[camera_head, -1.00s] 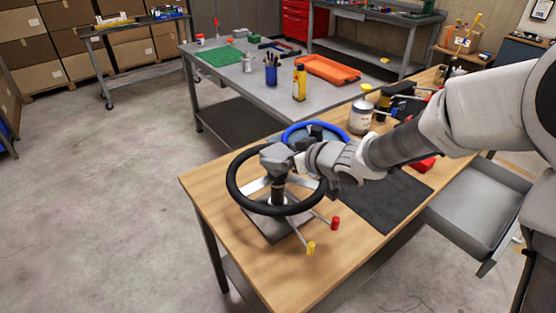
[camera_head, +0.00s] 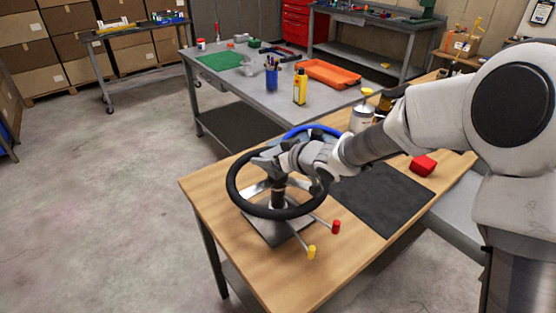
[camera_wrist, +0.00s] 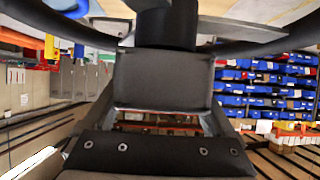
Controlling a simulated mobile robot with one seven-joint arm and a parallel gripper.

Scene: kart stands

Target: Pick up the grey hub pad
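The grey hub pad (camera_head: 266,164) is a small dark grey block over the middle of the black steering wheel (camera_head: 236,203). In the wrist view the pad (camera_wrist: 163,80) is a dark rectangle filling the gap between the fingers of my gripper (camera_wrist: 163,112), which appears shut on it. In the head view my gripper (camera_head: 284,160) reaches in from the right and hides part of the pad. The dark hub post (camera_wrist: 166,27) shows right behind the pad in the wrist view. I cannot tell whether they touch.
The wheel stands on a wooden bench (camera_head: 215,185). Two rods with a yellow knob (camera_head: 311,252) and a red knob (camera_head: 336,227) stick out in front. A blue wheel (camera_head: 312,131) is just behind. A black mat (camera_head: 385,200) and red block (camera_head: 423,166) lie right.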

